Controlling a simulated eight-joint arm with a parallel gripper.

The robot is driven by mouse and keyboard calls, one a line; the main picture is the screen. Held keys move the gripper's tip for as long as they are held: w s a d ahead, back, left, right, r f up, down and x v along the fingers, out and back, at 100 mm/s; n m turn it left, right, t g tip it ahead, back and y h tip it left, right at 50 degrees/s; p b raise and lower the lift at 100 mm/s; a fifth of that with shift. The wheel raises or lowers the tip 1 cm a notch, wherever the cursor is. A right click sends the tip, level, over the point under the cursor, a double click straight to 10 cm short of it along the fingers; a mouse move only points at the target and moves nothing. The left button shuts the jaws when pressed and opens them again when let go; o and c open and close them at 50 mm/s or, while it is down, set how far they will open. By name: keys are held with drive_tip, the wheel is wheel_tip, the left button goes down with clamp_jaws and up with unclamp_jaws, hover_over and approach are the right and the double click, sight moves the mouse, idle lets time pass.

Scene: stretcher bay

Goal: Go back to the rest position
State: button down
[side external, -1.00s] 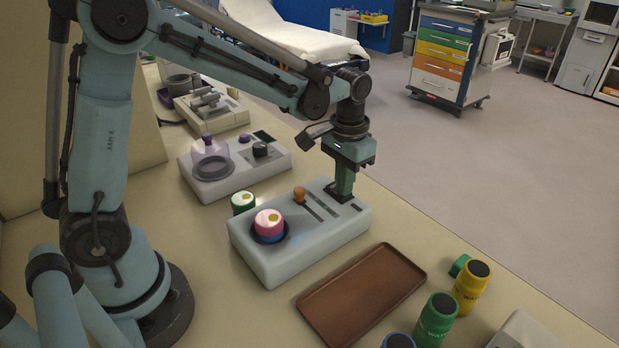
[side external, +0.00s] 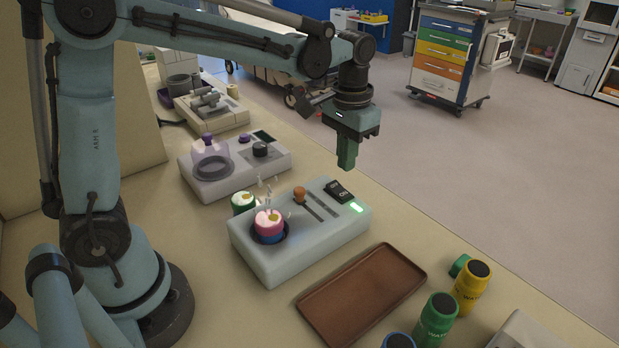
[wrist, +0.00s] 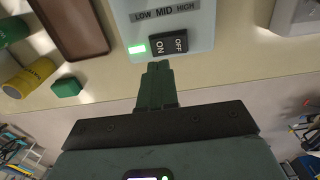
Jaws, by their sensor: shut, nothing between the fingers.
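My gripper (side external: 347,166) is shut and empty. It hangs in the air just beyond the right end of a pale grey device (side external: 282,262), apart from it. In the wrist view my gripper (wrist: 158,68) points at the device's end, by a black ON/OFF switch (wrist: 168,45) and a lit green lamp (wrist: 137,49). The switch also shows in the side view (side external: 339,191). A pink and blue container (side external: 268,226) with a pale top sits in the device's round well, with whitish wisps above it. An orange knob (side external: 299,193) stands on a slider slot.
A brown tray (side external: 362,296) lies in front of the device. Yellow (side external: 471,287) and green (side external: 435,320) bottles stand to its right. A green and white container (side external: 243,203) stands behind the device. Another device with a purple-tinted cover (side external: 210,158) stands further back. Open floor lies right.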

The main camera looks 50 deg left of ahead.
drive_tip(key=shift+r, duration=0.5)
drive_tip(key=s+a+t, duration=0.2)
drive_tip(key=s+t, duration=0.5)
drive_tip(key=s, duration=0.4)
drive_tip(key=shift+s+a+f, duration=0.15)
drive_tip(key=shift+s+a, duration=0.1)
drive_tip(key=shift+s, duration=0.15)
